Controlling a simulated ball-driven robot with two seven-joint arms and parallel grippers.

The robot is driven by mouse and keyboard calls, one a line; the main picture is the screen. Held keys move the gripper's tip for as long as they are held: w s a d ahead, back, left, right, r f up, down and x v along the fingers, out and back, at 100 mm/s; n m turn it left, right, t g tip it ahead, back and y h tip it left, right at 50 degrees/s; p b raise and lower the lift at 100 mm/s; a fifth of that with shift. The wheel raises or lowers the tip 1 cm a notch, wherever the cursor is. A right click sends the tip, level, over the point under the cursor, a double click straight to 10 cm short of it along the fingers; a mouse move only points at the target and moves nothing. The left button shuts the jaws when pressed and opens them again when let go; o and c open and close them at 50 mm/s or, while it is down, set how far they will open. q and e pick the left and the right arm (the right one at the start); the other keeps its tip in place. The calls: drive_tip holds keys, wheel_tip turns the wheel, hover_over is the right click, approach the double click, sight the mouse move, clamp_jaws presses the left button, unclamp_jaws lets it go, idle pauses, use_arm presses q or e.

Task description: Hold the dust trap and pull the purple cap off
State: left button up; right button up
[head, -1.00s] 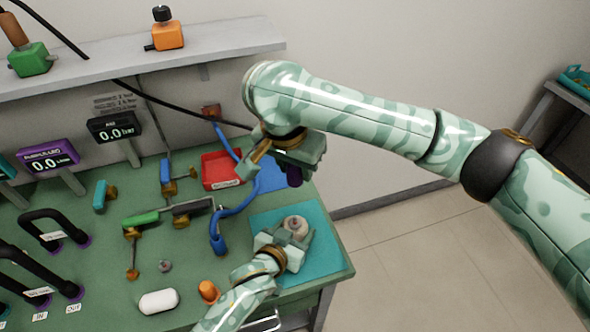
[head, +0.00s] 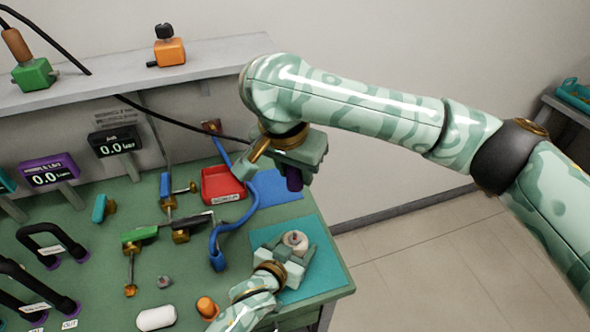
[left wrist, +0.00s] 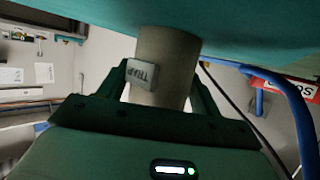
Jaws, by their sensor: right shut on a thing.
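The dust trap (head: 296,241) is a pale round cylinder standing on the teal mat at the table's right corner. In the left wrist view the trap (left wrist: 168,60) is grey with a "TRAP" label. My left gripper (head: 290,258) has its fingers on both sides of the trap, close to its wall; whether they press on it is unclear. The purple cap (head: 294,183) is off the trap, up in the air behind it. My right gripper (head: 291,170) is shut on the cap, pointing down. The cap's upper part is hidden by the fingers.
A red tray (head: 222,185) and a blue mat (head: 275,188) lie behind the trap. A blue hose (head: 240,222) curves just left of it. An orange piece (head: 207,307) and a white capsule (head: 156,318) are near the front. The teal mat (head: 325,262) is clear on its right.

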use_arm(q)
drive_tip(key=shift+o, duration=1.3)
